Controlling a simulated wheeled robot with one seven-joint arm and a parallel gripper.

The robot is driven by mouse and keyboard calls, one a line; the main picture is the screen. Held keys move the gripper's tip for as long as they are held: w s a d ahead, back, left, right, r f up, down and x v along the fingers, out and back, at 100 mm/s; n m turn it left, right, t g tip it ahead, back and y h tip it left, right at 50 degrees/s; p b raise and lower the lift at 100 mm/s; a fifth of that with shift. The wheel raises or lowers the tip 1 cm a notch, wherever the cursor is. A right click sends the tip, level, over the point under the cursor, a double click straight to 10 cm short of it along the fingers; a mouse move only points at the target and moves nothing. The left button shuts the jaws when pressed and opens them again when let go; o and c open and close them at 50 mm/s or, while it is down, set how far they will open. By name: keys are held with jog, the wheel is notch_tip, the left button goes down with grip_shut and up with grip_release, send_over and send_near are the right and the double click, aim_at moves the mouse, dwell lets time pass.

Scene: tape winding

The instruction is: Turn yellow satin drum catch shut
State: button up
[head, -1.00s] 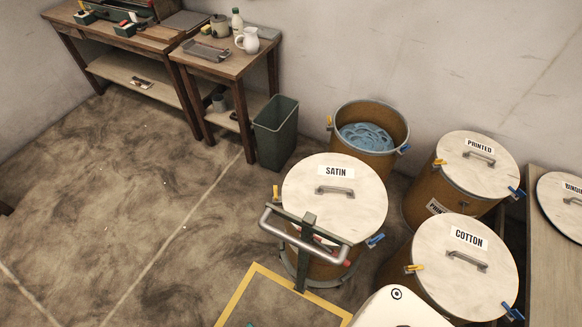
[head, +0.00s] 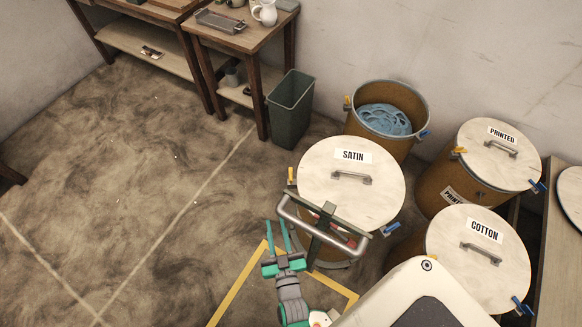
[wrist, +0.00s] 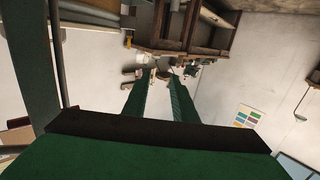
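The satin drum stands below the middle of the head view, its pale lid (head: 335,190) on, labelled SATIN. Its yellow catch (head: 291,176) stands upright at the left rim of the lid; whether it is latched is too small to tell. The drum's blue catch (head: 390,229) sticks out at the right rim. My gripper (head: 276,226) is left of the drum's front, pointing up in the picture. Its green fingers are apart and empty, short of the yellow catch. The wrist view shows the same two fingers (wrist: 161,95) apart with nothing between them.
A grey-handled trolley (head: 322,228) stands against the drum's front, close to my gripper. An open drum (head: 361,128) with blue contents, a printed drum (head: 490,165) and a cotton drum (head: 470,250) crowd the right. A bin (head: 290,110) stands behind. Floor on the left is clear.

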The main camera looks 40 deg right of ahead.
aim_at(290, 169)
jog(key=w+d+h, duration=0.1)
jog(key=w+d, duration=0.4)
jog(key=w+d+f+m+h, duration=0.1)
jog(key=w+d, duration=0.4)
jog(key=d, duration=0.1)
jog(key=w+d+f+m+h, duration=0.1)
jog(key=w+d, duration=0.5)
jog(key=shift+d+f+g, duration=0.15)
jog(key=shift+d+g, duration=0.05)
jog(key=shift+g, duration=0.2)
jog(key=shift+w+d, duration=0.1)
jog(key=shift+d, duration=0.2)
jog(key=shift+a, duration=0.1)
grip_shut()
